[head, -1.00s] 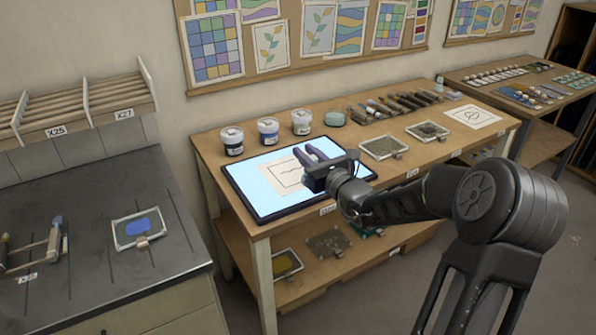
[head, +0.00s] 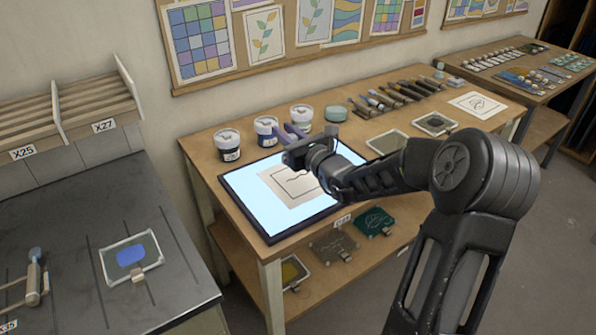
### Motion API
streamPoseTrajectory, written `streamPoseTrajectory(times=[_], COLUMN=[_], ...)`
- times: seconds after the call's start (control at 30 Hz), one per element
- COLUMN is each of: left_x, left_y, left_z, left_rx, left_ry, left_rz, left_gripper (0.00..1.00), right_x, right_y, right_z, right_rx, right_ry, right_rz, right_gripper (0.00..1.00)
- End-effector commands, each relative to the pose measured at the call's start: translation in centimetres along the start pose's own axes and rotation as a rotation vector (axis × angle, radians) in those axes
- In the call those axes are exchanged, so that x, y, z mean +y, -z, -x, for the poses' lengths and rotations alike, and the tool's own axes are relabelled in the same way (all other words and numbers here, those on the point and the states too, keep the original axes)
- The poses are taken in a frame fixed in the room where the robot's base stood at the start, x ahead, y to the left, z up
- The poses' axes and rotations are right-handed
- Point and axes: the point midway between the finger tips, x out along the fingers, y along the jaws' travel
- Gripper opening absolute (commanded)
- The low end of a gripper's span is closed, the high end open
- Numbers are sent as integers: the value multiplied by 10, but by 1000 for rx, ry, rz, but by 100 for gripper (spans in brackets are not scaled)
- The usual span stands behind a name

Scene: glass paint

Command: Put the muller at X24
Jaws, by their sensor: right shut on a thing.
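My right gripper (head: 290,136) is above the back edge of the lit light panel (head: 245,190), close to the paint jars. Its two dark purple fingers point away from me. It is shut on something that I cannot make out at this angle. A small pale glassy piece (head: 440,70) stands at the back right of the table; it may be the muller, but I cannot be sure. A label on the table's front edge (head: 342,221) is too small to read surely. My left gripper is not in view.
Brushes and tools (head: 395,94) lie to the right. A dark bench (head: 70,230) at left bears a framed glass with blue paint (head: 131,257).

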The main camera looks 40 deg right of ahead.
Motion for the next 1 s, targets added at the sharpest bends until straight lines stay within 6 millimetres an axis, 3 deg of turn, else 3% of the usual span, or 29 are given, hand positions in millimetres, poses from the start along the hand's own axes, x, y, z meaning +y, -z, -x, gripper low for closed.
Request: streamPoseTrajectory(times=[0.27,0.63,1.0], left_x=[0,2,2], left_y=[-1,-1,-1], left_z=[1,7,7], left_rx=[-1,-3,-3], left_ry=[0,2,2], left_rz=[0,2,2], left_gripper=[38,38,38], right_x=[0,0,0], right_y=[2,55,61], right_z=[0,0,-1], right_rx=[0,0,-1], right_ry=[0,0,0], right_rz=[-1,-3,0], right_gripper=[0,0,0])
